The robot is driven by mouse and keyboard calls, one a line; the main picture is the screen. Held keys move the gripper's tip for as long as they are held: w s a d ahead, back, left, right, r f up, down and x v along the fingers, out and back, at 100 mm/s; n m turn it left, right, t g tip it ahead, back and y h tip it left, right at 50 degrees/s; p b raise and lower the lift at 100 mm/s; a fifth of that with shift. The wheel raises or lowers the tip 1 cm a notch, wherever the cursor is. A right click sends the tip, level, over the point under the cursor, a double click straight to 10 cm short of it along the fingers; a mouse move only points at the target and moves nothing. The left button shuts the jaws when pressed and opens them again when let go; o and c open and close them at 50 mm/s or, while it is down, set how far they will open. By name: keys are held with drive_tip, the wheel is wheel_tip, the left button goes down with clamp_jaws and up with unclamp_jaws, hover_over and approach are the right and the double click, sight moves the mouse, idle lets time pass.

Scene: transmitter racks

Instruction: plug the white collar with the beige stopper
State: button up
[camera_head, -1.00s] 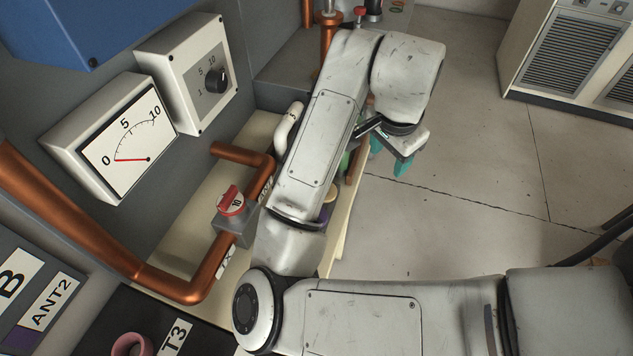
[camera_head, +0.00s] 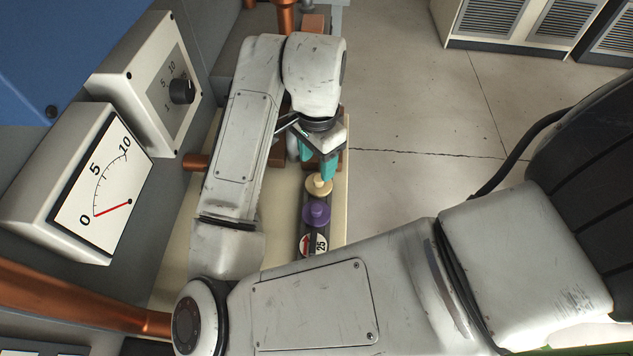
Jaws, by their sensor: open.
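The beige stopper (camera_head: 319,185) stands at the far end of a dark strip (camera_head: 305,226), just beyond a purple stopper (camera_head: 316,212). My gripper (camera_head: 317,163) has teal fingers and points down at the beige stopper from just beyond it. The fingers are apart. The near fingertip is very close to the stopper's top edge; I cannot tell whether they touch. I cannot make out the white collar; my arm covers much of the bench behind it.
The cream bench (camera_head: 335,215) carries the strip, with a round red-and-white "25" label (camera_head: 319,243). A copper pipe (camera_head: 90,300) and a meter box (camera_head: 80,190) are at left. A dial box (camera_head: 150,95) stands above. Open floor (camera_head: 400,150) lies right of the bench.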

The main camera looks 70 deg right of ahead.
sight(319, 178)
drive_tip(key=shift+s+d+f+p, duration=0.1)
drive_tip(key=shift+f+p, duration=0.05)
drive_tip(key=shift+f, duration=1.3)
drive_tip(key=shift+s+d+f+p, duration=0.1)
drive_tip(key=shift+f+p, duration=0.05)
drive_tip(key=shift+f, duration=1.25)
drive_tip(key=shift+c, duration=0.4)
clamp_jaws()
